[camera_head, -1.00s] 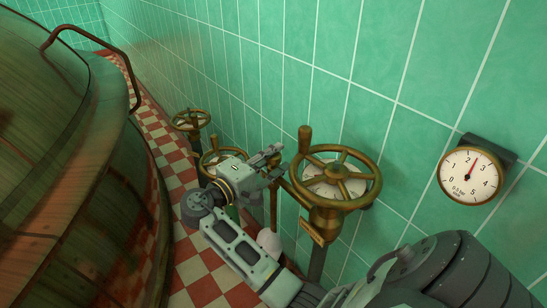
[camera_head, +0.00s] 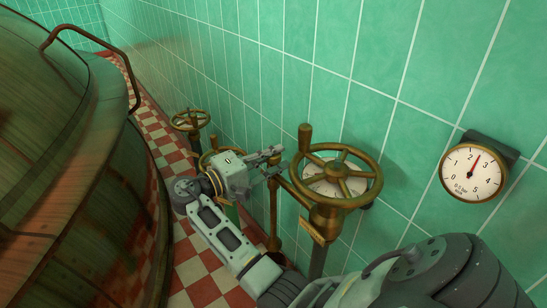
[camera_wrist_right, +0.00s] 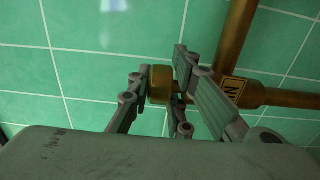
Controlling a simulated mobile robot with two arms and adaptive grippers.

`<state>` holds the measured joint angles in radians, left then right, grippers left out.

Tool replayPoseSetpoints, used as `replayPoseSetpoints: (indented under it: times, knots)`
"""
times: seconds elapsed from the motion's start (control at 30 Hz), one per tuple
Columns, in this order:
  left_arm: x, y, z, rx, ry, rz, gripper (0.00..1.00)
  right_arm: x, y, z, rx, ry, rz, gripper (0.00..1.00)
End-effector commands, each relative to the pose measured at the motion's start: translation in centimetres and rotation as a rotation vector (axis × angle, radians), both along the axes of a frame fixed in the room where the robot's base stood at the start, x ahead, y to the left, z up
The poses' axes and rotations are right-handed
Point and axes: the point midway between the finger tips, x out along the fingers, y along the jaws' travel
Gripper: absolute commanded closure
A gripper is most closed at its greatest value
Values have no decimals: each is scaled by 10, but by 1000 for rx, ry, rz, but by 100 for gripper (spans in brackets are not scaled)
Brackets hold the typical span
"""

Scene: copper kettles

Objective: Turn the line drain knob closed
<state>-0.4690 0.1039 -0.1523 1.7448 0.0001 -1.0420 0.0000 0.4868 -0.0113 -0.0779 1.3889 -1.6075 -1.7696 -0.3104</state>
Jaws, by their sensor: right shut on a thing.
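The knob (camera_wrist_right: 158,90) is a small round brass piece between the fingers in the right wrist view. It sits beside a brass pipe (camera_wrist_right: 235,50) that carries a dark label with partly legible letters. My right gripper (camera_wrist_right: 165,80) is shut on this knob, one finger on each side. In the head view the right gripper (camera_head: 274,161) reaches toward the wall, just left of the large brass handwheel (camera_head: 337,175). The knob is hidden there by the fingers. My left gripper is not in view.
A large copper kettle (camera_head: 70,190) with a rail fills the left side. Smaller brass handwheels (camera_head: 190,120) stand farther along the green tiled wall (camera_head: 290,60). A round gauge (camera_head: 472,173) hangs at the right. Checkered floor (camera_head: 195,270) shows between kettle and wall.

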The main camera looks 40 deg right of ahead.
Motion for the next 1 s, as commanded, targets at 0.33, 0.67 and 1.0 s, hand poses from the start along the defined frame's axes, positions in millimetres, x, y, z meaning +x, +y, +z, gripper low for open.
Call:
replayPoseSetpoints:
  times: [0.33, 0.67, 1.0]
  knots:
    - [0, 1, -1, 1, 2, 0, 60, -1, 0, -1, 2, 1, -1, 64]
    - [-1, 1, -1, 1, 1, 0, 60, 0, 1, 0, 2, 1, 1, 62]
    - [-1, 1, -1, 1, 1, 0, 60, 7, 54, 0, 4, 1, 3, 62]
